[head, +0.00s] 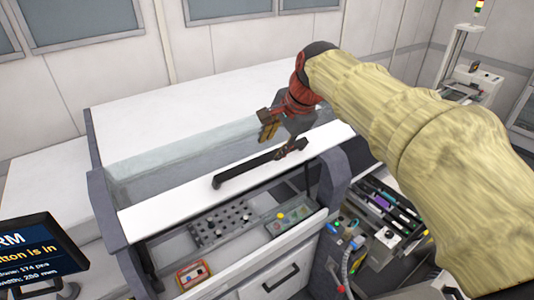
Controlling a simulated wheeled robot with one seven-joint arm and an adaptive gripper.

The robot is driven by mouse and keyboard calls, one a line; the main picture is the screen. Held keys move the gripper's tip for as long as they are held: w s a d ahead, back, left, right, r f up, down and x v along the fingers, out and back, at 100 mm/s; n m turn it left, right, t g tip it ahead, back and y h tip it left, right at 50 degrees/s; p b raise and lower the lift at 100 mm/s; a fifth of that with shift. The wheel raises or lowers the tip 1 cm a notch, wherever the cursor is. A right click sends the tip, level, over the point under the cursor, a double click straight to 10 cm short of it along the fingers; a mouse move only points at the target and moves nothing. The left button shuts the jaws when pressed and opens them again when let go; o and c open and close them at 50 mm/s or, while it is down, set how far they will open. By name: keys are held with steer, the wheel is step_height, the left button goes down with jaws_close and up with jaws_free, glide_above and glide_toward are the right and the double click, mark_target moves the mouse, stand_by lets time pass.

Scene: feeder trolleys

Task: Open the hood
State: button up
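The hood (165,205) is a white panel with a grey glass-like strip behind its front band, on a machine with dark grey sides. A long black bar handle (245,173) runs along the hood's front band. My gripper (277,140) is at the handle's right end, reaching from the upper right. Its fingers look spread, one brownish finger behind the handle and the other over or in front of its right end. I cannot tell whether they touch the handle. The hood looks lowered.
A white drawer (285,285) is beneath. A screen (40,255) stands at left. Tools and cables fill an open bay (380,215) at right, under my arm.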

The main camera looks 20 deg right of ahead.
mark_target(266, 157)
steer(key=p+x, duration=0.1)
steer(key=x, duration=0.5)
steer(key=shift+c, duration=1.2)
steer(key=c, duration=0.7)
jaws_close()
